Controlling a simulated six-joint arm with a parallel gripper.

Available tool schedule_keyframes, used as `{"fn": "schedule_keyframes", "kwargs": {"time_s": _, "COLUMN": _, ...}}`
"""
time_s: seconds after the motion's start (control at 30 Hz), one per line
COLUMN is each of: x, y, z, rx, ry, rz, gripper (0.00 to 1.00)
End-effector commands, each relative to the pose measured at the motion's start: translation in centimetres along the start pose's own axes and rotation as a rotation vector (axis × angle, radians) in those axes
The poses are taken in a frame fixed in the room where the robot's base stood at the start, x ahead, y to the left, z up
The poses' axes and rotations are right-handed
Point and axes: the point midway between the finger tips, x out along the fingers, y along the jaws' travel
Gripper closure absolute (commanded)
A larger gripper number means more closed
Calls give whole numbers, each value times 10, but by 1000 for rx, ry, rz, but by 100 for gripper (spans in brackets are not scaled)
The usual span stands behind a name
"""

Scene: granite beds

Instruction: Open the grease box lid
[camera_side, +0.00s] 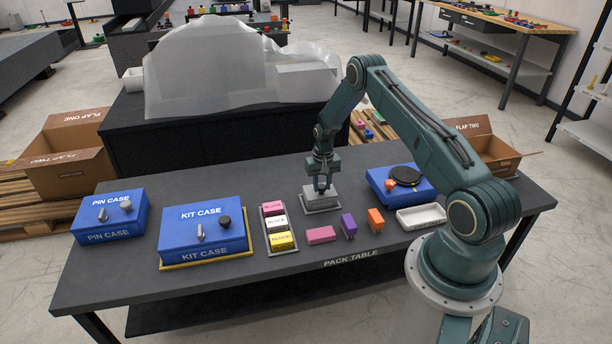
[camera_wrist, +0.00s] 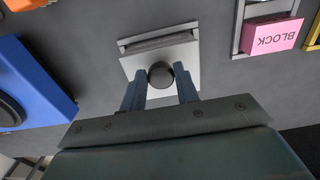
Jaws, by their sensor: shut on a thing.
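The grease box (camera_side: 322,203) is a small grey box on the dark pack table, right of the block tray. Its lid is light grey with a dark round knob (camera_wrist: 160,74), seen from above in the wrist view. My gripper (camera_side: 323,187) is directly over the box, pointing down. In the wrist view my gripper (camera_wrist: 160,83) has its two blue-grey fingers on either side of the knob, shut on it. The lid (camera_wrist: 190,66) looks seated on or very near the box; the side view is too small to show any gap.
A block tray (camera_side: 266,237) holds pink, white and yellow blocks. Loose pink (camera_side: 320,235), purple (camera_side: 348,225) and orange (camera_side: 376,220) blocks lie in front. A white tray (camera_side: 421,217) and blue case (camera_side: 376,190) stand right. Blue kit case (camera_side: 204,236) and pin case (camera_side: 110,216) stand left.

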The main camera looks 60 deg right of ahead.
Motion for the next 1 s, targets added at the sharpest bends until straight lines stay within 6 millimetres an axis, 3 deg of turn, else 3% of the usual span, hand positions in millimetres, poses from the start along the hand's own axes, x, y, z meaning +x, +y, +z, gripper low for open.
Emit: {"fn": "schedule_keyframes", "kwargs": {"time_s": 1.0, "x": -16, "y": 0, "z": -14, "rx": 0, "ry": 6, "rz": -1, "gripper": 76}}
